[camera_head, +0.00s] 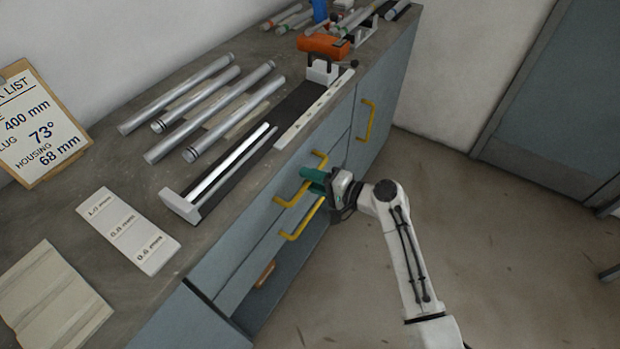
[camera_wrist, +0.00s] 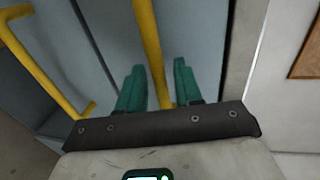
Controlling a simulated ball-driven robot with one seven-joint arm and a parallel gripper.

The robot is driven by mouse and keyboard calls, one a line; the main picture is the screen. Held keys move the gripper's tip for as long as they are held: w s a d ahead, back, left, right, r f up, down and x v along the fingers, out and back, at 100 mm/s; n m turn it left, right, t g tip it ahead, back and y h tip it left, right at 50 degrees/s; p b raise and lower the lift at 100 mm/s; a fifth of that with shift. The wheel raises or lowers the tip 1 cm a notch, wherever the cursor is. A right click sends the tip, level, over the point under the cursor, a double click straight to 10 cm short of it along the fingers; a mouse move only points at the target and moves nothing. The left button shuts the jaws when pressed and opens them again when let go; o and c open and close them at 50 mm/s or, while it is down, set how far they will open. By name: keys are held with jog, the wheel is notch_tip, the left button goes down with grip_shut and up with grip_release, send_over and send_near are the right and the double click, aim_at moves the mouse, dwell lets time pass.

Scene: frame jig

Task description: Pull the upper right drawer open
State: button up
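The upper drawer front (camera_head: 235,240) is grey-blue, just below the worktop edge, and looks about flush with the cabinet. Its yellow bar handle (camera_head: 288,200) is partly hidden behind my gripper (camera_head: 313,180) in the head view. My gripper has green fingers. In the wrist view, the handle (camera_wrist: 146,35) passes between the two fingertips of my gripper (camera_wrist: 158,85), which stand apart with a narrow gap on each side of the bar. A second yellow handle (camera_head: 303,220) lies just below; it also shows at the left of the wrist view (camera_wrist: 45,62).
A door with a vertical yellow handle (camera_head: 367,120) is to the right. Below the drawers is an opening with a brown object (camera_head: 265,273). The worktop carries metal tubes (camera_head: 190,95), an orange clamp (camera_head: 323,45) and a labelled white plate (camera_head: 128,232). The floor (camera_head: 500,250) beside my arm is clear.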

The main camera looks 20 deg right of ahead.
jog(key=shift+w+a, duration=0.15)
jog(key=shift+w, duration=0.05)
jog(key=shift+c, duration=0.5)
jog(key=shift+f, duration=0.1)
grip_shut()
